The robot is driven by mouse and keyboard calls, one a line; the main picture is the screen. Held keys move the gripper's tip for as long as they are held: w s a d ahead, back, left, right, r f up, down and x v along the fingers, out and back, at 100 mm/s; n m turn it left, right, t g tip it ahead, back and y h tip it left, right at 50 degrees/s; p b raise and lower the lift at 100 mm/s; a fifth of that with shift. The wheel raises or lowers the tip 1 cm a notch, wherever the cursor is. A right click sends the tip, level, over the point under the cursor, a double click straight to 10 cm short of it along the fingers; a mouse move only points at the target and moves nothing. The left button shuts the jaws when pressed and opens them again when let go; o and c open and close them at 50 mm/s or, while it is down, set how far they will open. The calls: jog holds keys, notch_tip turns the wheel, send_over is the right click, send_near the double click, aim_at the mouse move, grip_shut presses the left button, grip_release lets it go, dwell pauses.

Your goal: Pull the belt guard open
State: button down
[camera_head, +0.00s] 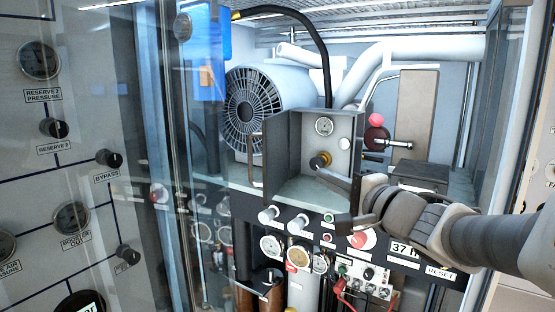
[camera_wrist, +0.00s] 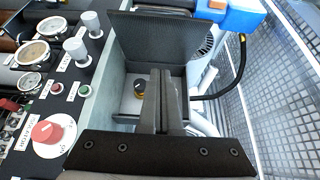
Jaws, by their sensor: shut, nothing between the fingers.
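The belt guard appears to be the grey hinged panel (camera_head: 277,155) on the left of a small grey box (camera_head: 343,128) in the head view. It stands swung out from the box, with a handle (camera_head: 254,160) on its outer face. The wrist view shows the panel (camera_wrist: 155,38) upright beyond my fingers. My gripper (camera_head: 322,167) is shut and empty in front of the open box, to the right of the panel and apparently not touching it. It also shows in the wrist view (camera_wrist: 160,75), where its fingers hide part of the box interior.
A finned motor (camera_head: 254,105) stands behind. Glass and a labelled panel (camera_head: 60,180) are at left.

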aim_at(268, 162)
jog(key=x, duration=0.4)
jog(key=a+x, duration=0.1)
jog(key=x, duration=0.3)
jog(key=s+a+x, duration=0.1)
jog(key=x, duration=0.3)
jog(key=shift+w+a, duration=0.1)
jog(key=shift+a, duration=0.35)
jog(key=shift+w+a+f+m+t+h+b, duration=0.1)
jog(key=shift+a+m+t+h+b, duration=0.3)
jog(key=shift+a+b, duration=0.5)
jog(key=shift+w+a+h, duration=0.25)
jog(key=shift+a+h, duration=0.05)
jog(key=shift+a, duration=0.35)
jog(key=shift+s+d, duration=0.1)
